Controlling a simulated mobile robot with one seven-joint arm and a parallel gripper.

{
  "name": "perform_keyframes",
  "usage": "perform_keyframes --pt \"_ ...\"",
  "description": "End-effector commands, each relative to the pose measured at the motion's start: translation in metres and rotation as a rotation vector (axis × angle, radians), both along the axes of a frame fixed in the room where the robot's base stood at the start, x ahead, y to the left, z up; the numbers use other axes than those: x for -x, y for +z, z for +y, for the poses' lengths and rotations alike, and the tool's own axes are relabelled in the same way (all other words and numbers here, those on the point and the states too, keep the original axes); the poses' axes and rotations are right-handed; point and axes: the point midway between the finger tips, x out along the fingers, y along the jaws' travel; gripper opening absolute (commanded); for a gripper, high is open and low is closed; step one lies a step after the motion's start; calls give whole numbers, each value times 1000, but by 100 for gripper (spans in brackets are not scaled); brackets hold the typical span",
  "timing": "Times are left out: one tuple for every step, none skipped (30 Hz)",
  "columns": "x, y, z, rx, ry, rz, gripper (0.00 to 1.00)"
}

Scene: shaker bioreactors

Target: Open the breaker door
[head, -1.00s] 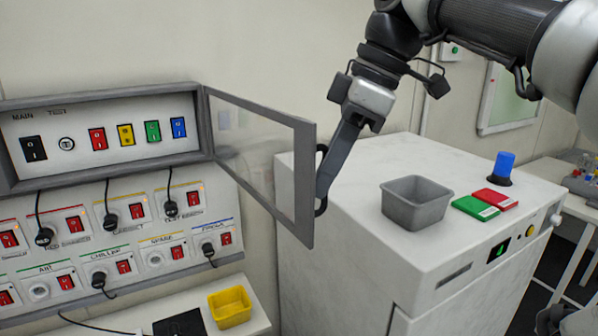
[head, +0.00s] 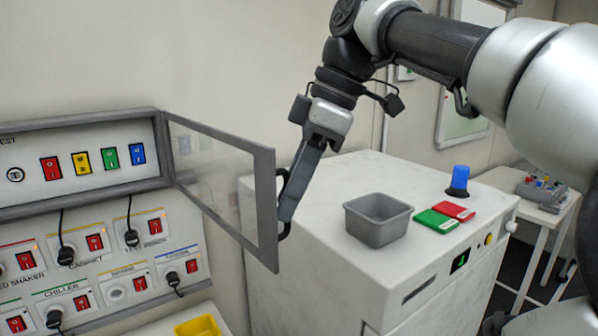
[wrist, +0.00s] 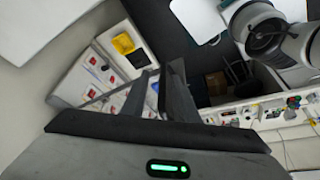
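The breaker door (head: 262,200) is a clear pane in a grey frame. It stands open, swung out from the right side of the breaker box (head: 80,208). A dark curved handle (head: 283,178) sits on the outer face near its free edge. My gripper (head: 287,222) points down at this handle, against or very close to the door's outer side. In the wrist view, my gripper's dark fingers (wrist: 165,92) show edge-on beside the door area. Whether they are closed around the handle is hidden.
Several coloured switches sit in the open box, with a panel of plugs and red switches (head: 94,242) below. A white cabinet (head: 330,270) stands close right of the door, carrying a grey bin (head: 378,228), green and red blocks and a blue knob. A yellow bin (head: 198,327) is low.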

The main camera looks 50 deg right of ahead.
Motion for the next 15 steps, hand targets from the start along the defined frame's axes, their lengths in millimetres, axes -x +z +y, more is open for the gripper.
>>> perform_keyframes --pt "1 6 -2 2 -1 -3 27" --pt "2 11 -3 2 -1 -3 27" --pt "4 17 -4 2 -1 -3 27" --pt "6 23 -6 3 -3 -3 27" --pt "8 29 -7 2 -2 -3 27" --pt "10 37 -9 2 -2 -3 27" --pt "12 44 -11 2 -2 -3 27" --pt "14 50 -12 2 -2 -3 27" --pt "16 59 -14 3 -1 -3 27" --pt "19 64 -16 2 -1 -3 27" --pt "21 70 -17 2 -2 -4 27" --pt "23 78 -19 1 0 -4 27" --pt "24 82 -20 2 0 -3 27" --pt "26 87 -22 2 -1 -3 27" --pt "28 92 -23 1 -1 -2 27"
